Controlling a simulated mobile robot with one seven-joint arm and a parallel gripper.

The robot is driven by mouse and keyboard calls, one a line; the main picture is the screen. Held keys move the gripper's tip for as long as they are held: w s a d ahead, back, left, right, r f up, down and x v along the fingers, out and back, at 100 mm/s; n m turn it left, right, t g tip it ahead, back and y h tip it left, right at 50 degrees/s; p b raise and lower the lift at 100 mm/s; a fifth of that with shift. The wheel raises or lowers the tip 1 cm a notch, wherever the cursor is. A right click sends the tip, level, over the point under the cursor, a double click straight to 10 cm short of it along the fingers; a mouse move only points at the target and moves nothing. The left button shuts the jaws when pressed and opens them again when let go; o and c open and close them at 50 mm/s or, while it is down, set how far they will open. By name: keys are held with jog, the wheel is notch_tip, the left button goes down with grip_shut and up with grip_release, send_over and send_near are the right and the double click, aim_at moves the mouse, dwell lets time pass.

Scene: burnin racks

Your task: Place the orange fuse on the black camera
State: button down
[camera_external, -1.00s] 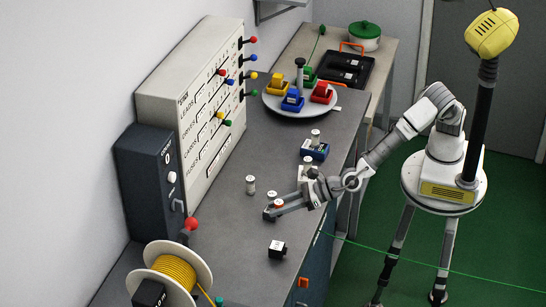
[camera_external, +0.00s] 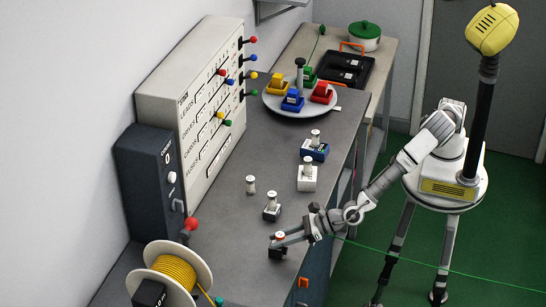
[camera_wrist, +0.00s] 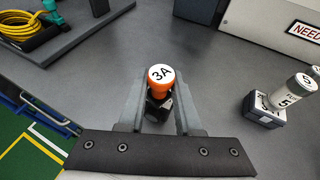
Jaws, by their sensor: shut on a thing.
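My gripper (camera_external: 277,240) is shut on the orange fuse (camera_wrist: 159,84), seen from above in the wrist view with its white "3A" top between the two grey fingers. A small black cube, which I take for the black camera (camera_external: 277,253), is directly under the fingertips in the external view. In the wrist view a black part of it (camera_wrist: 155,108) shows just below the fuse. The fuse looks upright. Whether it rests on the black camera or hangs slightly above is hidden by the fingers.
A dark block with a pale fuse (camera_external: 271,207), a white block (camera_external: 306,180) and a blue block (camera_external: 315,151) stand further back on the grey bench (camera_external: 235,235). A loose pale fuse (camera_external: 250,185) stands nearby. A yellow cable reel (camera_external: 177,272) is at front left.

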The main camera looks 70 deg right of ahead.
jog(key=shift+f, duration=0.1)
jog(key=shift+f, duration=0.15)
jog(key=c, duration=0.6)
grip_release()
jog(key=shift+r, duration=0.3)
jog(key=v, duration=1.2)
